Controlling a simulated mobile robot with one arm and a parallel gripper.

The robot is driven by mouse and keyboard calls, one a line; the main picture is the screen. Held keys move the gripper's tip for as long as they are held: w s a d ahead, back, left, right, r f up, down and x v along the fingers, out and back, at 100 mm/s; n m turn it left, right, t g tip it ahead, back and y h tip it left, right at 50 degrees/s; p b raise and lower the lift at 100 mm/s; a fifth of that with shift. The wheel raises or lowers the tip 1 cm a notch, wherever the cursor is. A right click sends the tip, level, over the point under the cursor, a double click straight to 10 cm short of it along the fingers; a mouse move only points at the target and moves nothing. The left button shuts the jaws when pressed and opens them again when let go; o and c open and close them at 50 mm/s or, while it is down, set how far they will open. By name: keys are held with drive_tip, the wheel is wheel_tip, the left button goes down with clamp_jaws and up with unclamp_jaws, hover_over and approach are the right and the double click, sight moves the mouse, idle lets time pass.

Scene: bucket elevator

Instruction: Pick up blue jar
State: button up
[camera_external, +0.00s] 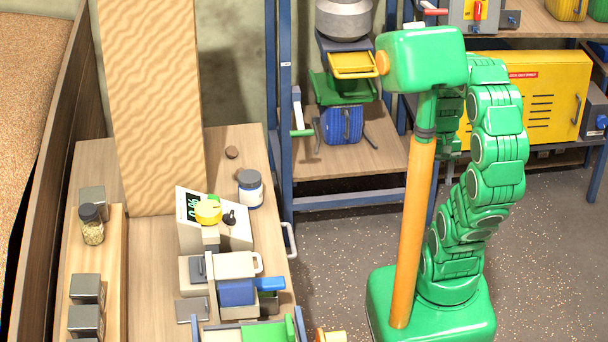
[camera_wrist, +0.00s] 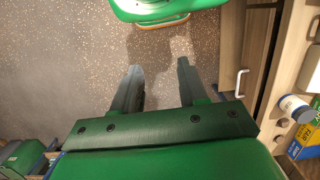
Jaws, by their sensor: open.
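A small white jar (camera_external: 250,192) with a dark grey-blue lid and a bluish label stands upright on the wooden workbench (camera_external: 150,262), right of the scale. What looks like the same jar shows at the right edge of the wrist view (camera_wrist: 295,107), on the bench side. My gripper (camera_wrist: 158,68) is open and empty, with two dark grey fingers over the speckled floor. It is well to the left of the jar in the wrist view. In the external view I cannot make out the fingers.
A scale (camera_external: 188,235) with a yellow knob stands beside the jar. A small brown disc (camera_external: 232,152) lies behind it. A spice jar (camera_external: 91,225) and metal blocks stand at left. A metal handle (camera_external: 290,241) juts from the bench front. The floor is open between the bench and my base.

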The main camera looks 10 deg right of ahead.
drive_tip(key=o, duration=1.1)
